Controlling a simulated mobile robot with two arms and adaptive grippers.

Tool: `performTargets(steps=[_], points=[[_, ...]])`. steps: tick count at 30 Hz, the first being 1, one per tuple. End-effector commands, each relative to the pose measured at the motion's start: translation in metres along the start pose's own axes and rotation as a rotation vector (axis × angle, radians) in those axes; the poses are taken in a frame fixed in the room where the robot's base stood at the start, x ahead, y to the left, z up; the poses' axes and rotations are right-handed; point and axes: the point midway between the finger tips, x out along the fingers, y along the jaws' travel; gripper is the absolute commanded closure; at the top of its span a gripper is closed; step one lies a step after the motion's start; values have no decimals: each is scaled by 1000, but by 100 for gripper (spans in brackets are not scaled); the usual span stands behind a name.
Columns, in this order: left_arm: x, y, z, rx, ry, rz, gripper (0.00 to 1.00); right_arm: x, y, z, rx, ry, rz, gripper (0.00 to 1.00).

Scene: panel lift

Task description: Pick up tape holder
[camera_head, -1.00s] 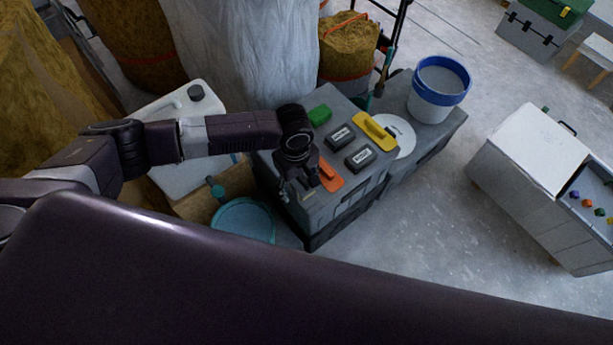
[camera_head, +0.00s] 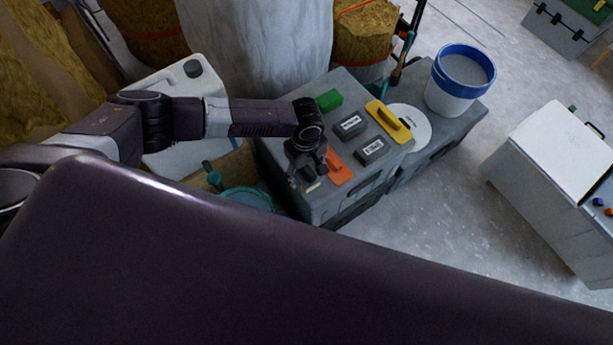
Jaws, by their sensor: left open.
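My left gripper (camera_head: 307,176) is open over the front left corner of a grey toolbox (camera_head: 345,205), beside an orange handled tool (camera_head: 341,167). Its fingers look empty. I cannot tell whether they touch anything. On the lid lie a green block (camera_head: 329,100), two dark grey labelled boxes (camera_head: 351,125) (camera_head: 370,151) and a yellow handled float (camera_head: 387,121). A small pale piece (camera_head: 313,187) shows just below the fingers. None of these is clearly recognisable as a tape holder. My right gripper is not in view.
A white disc (camera_head: 415,127) and a blue-rimmed bucket (camera_head: 459,80) sit on a second grey box to the right. A white canister (camera_head: 190,85) and teal bucket (camera_head: 246,199) are at left. Open floor (camera_head: 445,215) lies before a white cabinet (camera_head: 540,170).

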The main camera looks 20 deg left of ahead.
Motion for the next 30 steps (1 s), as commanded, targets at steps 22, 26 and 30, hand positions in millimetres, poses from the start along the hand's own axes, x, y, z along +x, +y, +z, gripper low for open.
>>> performTargets(steps=[22,26,30], points=[[31,2,0,0,-1,1,67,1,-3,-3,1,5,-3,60],[31,2,0,0,-1,1,82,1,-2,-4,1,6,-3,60],[30,2,0,0,-1,2,86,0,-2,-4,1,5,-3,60]])
